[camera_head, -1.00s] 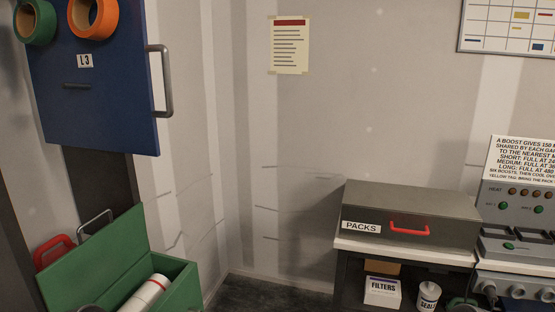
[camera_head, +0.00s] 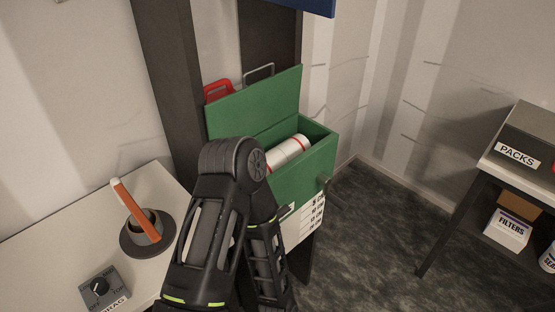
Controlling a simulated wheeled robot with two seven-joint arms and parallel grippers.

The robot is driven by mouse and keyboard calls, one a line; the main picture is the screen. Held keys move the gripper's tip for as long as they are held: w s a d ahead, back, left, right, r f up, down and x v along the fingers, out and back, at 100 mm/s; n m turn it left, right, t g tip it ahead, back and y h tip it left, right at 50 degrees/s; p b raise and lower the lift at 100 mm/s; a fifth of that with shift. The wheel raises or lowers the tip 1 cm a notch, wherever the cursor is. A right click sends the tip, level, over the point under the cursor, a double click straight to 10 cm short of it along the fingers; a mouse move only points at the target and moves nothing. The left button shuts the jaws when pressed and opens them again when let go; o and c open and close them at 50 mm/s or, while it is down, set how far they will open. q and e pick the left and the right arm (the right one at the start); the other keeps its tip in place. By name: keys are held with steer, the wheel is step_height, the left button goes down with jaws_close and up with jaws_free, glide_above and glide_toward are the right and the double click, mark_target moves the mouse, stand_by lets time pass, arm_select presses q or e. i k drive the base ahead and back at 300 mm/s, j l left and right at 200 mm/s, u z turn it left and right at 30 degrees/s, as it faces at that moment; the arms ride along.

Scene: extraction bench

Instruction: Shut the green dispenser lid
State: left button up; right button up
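The green dispenser (camera_head: 305,175) is a box in the middle of the view. Its green lid (camera_head: 255,105) stands raised along the back left side, so the box is open. A small grey knob (camera_head: 324,184) sticks out of the front right of the box. One of my black arms rises from the bottom and bends in front of the box, hiding its left front part. Neither gripper's fingertips show.
A white table (camera_head: 60,240) at left holds a dark round holder (camera_head: 148,236) with an orange-handled tool and a grey dial box (camera_head: 104,288). A red handle (camera_head: 217,90) is behind the lid. Dark floor (camera_head: 370,235) lies clear between the dispenser and the PACKS bench (camera_head: 515,172).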

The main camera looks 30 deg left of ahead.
mark_target(253, 109)
steer(key=l+u, duration=0.1)
steer(key=u, duration=0.35)
steer(key=i+l+u, duration=0.2)
steer(key=l+u, duration=0.15)
steer(key=l, duration=0.75)
steer(key=l+u, duration=0.4)
steer(key=l, duration=1.5)
steer(key=i, duration=0.05)
